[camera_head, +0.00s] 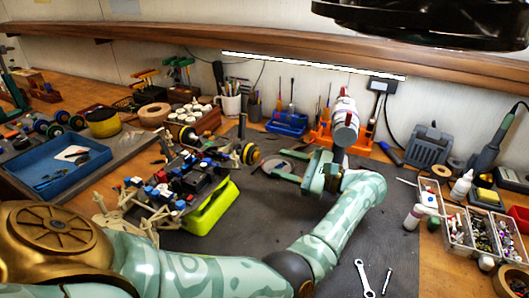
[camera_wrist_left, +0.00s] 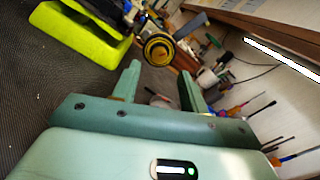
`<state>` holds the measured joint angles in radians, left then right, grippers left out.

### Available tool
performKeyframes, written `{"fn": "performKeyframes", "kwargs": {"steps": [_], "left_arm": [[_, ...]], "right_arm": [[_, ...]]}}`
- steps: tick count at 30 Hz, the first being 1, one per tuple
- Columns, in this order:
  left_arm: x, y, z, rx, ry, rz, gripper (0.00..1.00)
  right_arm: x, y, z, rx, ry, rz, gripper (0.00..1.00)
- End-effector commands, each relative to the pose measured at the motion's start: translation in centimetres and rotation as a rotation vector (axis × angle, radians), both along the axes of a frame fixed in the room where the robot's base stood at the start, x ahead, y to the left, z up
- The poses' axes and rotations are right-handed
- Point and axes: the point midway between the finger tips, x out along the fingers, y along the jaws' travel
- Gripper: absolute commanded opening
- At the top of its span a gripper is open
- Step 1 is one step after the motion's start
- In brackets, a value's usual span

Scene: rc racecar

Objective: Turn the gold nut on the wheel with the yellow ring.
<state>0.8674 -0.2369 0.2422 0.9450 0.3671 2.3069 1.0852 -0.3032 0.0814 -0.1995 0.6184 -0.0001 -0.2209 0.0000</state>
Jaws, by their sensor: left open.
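My right gripper is out of view.
A blue tray (camera_head: 60,190) stands at the left. A white parts organizer (camera_head: 470,215) and a white bottle (camera_head: 413,217) are at the right. A wrench (camera_head: 363,278) lies on the dark mat (camera_head: 270,215). An orange rack (camera_head: 322,137) and a blue box (camera_head: 287,123) stand behind my gripper.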

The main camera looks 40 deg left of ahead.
Motion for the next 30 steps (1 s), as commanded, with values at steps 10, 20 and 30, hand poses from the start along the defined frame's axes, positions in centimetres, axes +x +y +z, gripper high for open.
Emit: {"fn": "performKeyframes", "kwargs": {"steps": [10,20,30], "left_arm": [[-1.6,5.0,0.0,0.0,0.001,0.0,0.43],[-1.7,5.4,-0.1,0.0,0.002,-0.001,0.43],[-1.7,5.3,-0.1,-0.001,0.004,0.0,0.0]], "right_arm": [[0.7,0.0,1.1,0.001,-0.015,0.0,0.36],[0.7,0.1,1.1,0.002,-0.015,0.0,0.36],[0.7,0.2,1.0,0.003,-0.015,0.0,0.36]]}}
